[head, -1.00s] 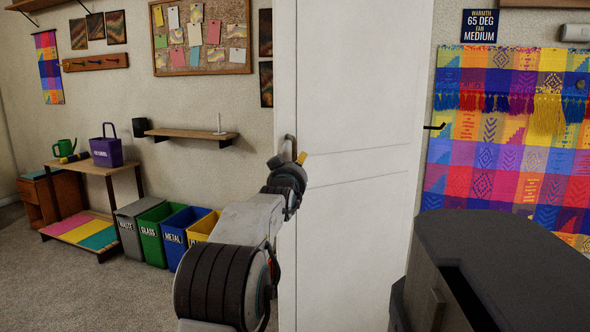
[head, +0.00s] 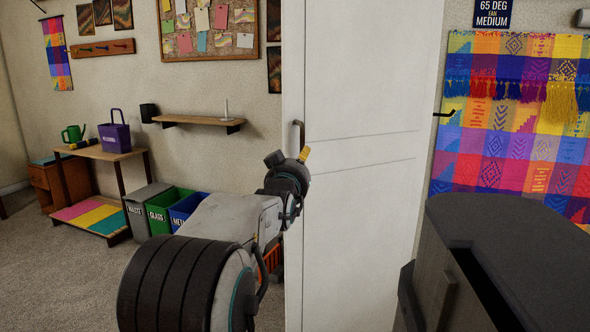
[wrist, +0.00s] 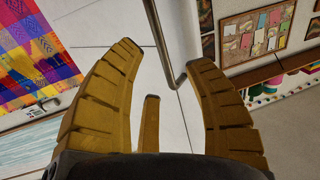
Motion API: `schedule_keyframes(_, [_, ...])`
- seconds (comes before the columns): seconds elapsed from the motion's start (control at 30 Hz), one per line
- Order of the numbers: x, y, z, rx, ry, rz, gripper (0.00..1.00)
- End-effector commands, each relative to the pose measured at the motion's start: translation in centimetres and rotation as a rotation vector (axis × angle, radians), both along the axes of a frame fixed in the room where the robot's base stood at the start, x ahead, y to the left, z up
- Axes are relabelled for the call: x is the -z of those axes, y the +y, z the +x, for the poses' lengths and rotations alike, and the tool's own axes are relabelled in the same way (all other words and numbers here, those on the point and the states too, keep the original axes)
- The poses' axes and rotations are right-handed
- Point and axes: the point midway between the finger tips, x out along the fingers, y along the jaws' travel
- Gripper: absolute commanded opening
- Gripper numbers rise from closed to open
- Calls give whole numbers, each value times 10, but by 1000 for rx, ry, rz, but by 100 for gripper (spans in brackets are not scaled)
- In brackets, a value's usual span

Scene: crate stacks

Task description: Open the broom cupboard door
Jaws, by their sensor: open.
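The white cupboard door (head: 360,190) stands tall in the middle of the head view. Its metal bar handle (head: 298,133) is near the door's left edge. I cannot tell whether the door is ajar. My gripper (head: 304,154) is at the handle's lower part in the head view. In the wrist view, my gripper (wrist: 163,58) has its yellow fingers spread wide. The handle (wrist: 160,40) runs between the fingertips there, its bent lower end close to the right finger. The fingers are not closed on it, and whether one touches it is unclear.
A dark grey cabinet (head: 520,235) stands at the front right, near the door. Bins (head: 160,212) and a low shelf unit (head: 100,155) are at the left. A wall shelf (head: 200,121) is left of the door. Carpet (head: 60,270) is clear at front left.

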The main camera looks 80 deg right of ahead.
Motion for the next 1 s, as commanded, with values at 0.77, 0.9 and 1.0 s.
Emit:
schedule_keyframes(0.77, [0,29,2,-1,0,0,48])
schedule_keyframes(0.9, [-9,29,8,-10,0,0,47])
schedule_keyframes(1.0, [-23,27,19,-30,0,6,47])
